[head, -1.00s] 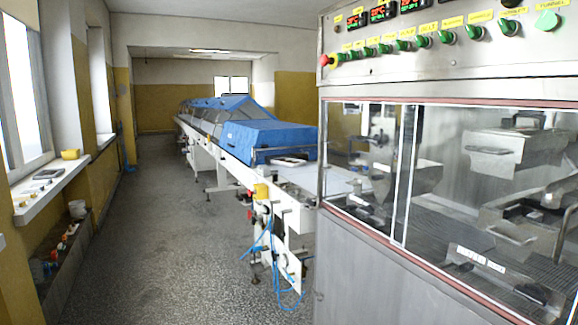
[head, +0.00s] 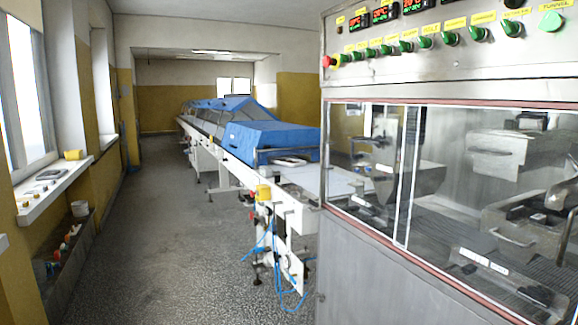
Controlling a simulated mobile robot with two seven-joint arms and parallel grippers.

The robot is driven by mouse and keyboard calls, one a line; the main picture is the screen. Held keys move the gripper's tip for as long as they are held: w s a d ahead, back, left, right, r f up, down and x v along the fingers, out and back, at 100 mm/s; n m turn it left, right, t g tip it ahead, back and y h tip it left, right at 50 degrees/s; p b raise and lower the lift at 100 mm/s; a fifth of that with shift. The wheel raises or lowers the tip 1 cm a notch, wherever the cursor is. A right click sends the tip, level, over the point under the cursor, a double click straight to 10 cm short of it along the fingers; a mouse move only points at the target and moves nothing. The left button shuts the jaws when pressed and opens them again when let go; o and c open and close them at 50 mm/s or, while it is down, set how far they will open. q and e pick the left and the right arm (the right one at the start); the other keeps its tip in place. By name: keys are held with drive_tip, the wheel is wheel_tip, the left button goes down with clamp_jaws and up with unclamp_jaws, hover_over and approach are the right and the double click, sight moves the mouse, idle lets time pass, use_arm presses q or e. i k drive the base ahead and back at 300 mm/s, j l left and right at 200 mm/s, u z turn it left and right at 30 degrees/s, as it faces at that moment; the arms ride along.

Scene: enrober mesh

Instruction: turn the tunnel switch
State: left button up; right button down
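The tunnel switch (head: 551,21) is a green round knob at the top right of the control panel, under a yellow label that appears to read "TUNNEL". It sits at the right end of a row of green knobs. The panel (head: 440,75) is the grey metal upper part of the enrober machine at the right. Neither of my grippers shows in the head view, so nothing of mine is seen at the switch.
The machine's glazed front (head: 365,165) stands close at the right. A red knob (head: 327,61) is at the panel's left end. A conveyor with a blue cover (head: 265,138) runs back. The floor aisle (head: 180,240) is clear. A window sill (head: 50,188) is at left.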

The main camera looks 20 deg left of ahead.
sight(551, 20)
drive_tip(key=z, duration=0.5)
drive_tip(key=i+j+z, duration=0.1)
drive_tip(key=z, duration=0.25)
drive_tip(key=j+z, duration=0.25)
drive_tip(key=z, duration=0.15)
drive_tip(key=i+j+z, duration=0.1)
drive_tip(key=z, duration=0.25)
drive_tip(key=j+z, duration=0.25)
drive_tip(key=j, duration=0.25)
drive_tip(key=j+z, duration=0.25)
drive_tip(key=j, duration=0.25)
drive_tip(key=j+z, duration=0.2)
drive_tip(key=j, duration=0.75)
